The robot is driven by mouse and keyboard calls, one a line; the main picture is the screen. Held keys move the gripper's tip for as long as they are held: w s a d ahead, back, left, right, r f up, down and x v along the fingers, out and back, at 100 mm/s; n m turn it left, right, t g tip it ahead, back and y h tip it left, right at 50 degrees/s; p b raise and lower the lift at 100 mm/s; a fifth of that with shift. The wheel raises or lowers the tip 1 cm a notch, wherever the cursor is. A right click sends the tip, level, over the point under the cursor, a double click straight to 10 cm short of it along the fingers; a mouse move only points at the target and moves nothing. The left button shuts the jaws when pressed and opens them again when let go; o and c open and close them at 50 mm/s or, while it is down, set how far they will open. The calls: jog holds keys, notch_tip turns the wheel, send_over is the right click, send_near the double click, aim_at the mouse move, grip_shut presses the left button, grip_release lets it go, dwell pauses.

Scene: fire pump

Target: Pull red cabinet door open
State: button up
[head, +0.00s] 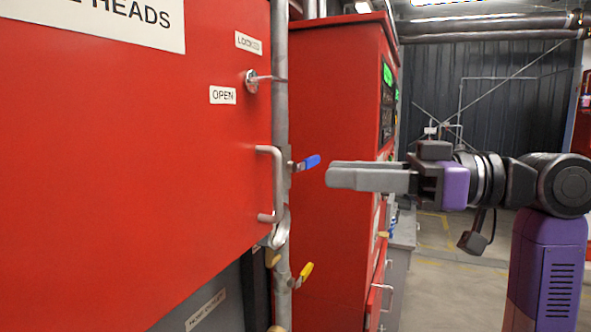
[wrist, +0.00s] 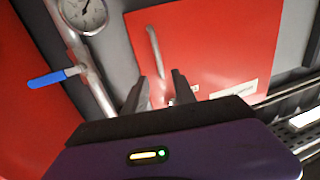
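The large red cabinet door (head: 130,150) fills the left of the head view and looks shut. Its upright silver bar handle (head: 275,185) is near its right edge. A silver lock (head: 251,82) sits above, between labels reading LOCKED and OPEN. My gripper (head: 328,177) is to the right of this handle in the picture, fingers pointing left, apart from it and empty. In the wrist view, the two dark fingertips (wrist: 161,82) stand apart, with a red panel (wrist: 215,50) and a silver handle (wrist: 154,50) beyond them. I cannot tell which door this panel is.
A grey vertical pipe runs beside the door edge, with a blue-handled valve (head: 306,163) and a yellow-handled valve (head: 305,271). A second red cabinet (head: 330,100) stands behind. The wrist view shows a round gauge (wrist: 84,12) and a blue lever (wrist: 48,79). Open floor (head: 450,290) lies right.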

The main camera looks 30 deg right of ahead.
jog(key=p+x, duration=0.1)
jog(key=x, duration=0.6)
jog(key=shift+p, duration=0.4)
grip_shut()
dwell(1.0)
